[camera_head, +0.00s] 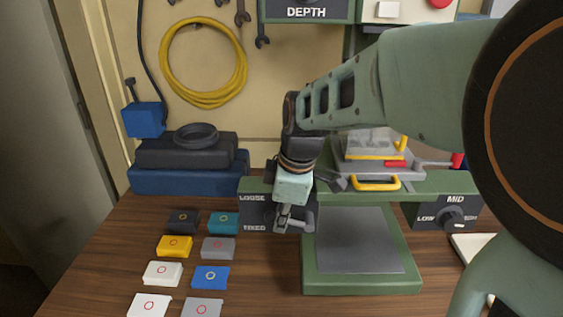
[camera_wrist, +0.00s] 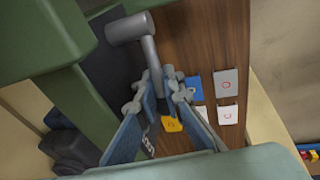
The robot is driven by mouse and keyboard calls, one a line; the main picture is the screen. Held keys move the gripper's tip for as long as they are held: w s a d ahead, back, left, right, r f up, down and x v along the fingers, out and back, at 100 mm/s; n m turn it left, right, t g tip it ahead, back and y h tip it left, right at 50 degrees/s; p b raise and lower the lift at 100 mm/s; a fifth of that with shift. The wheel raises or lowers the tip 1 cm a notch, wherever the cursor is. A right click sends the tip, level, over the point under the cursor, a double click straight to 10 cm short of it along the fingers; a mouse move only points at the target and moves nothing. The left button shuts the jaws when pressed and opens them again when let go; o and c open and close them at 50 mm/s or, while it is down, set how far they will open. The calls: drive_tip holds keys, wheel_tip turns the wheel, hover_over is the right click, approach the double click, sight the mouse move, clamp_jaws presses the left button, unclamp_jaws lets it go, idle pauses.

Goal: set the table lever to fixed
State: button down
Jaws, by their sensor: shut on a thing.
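The table lever (camera_wrist: 150,54) is a grey bar with a thick round hub (camera_wrist: 130,28) in the wrist view. It belongs to the dark panel (camera_head: 252,213) marked LOOSE above and FIXED below, at the left of the green machine. My gripper (camera_head: 285,222) is in front of this panel, covering part of it. In the wrist view my gripper (camera_wrist: 159,92) has its fingertips on either side of the lever bar's end, shut on it. In the head view my gripper hides much of the lever, so its exact setting is hard to tell.
Several small coloured boxes, such as a blue one (camera_head: 210,277), lie on the wooden table (camera_head: 245,295) at front left. The green machine's grey plate (camera_head: 352,240) is bare. A MID dial (camera_head: 452,217) is at right. Dark cases (camera_head: 188,178) stand at back left.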

drive_tip(key=shift+d+f+n+h+p, duration=0.15)
drive_tip(key=shift+f+h+p, duration=0.15)
drive_tip(key=shift+f+h, duration=0.9)
drive_tip(key=shift+f+n+h+p, duration=0.1)
drive_tip(key=shift+f+h+p, duration=0.3)
drive_tip(key=shift+h, duration=1.4)
drive_tip(key=shift+d+f+n+h+p, duration=0.15)
drive_tip(key=shift+f+h, duration=0.8)
drive_tip(key=shift+h, duration=0.55)
drive_tip(key=c, duration=2.3)
unclamp_jaws()
drive_tip(key=v, duration=1.2)
drive_tip(key=shift+a, duration=0.15)
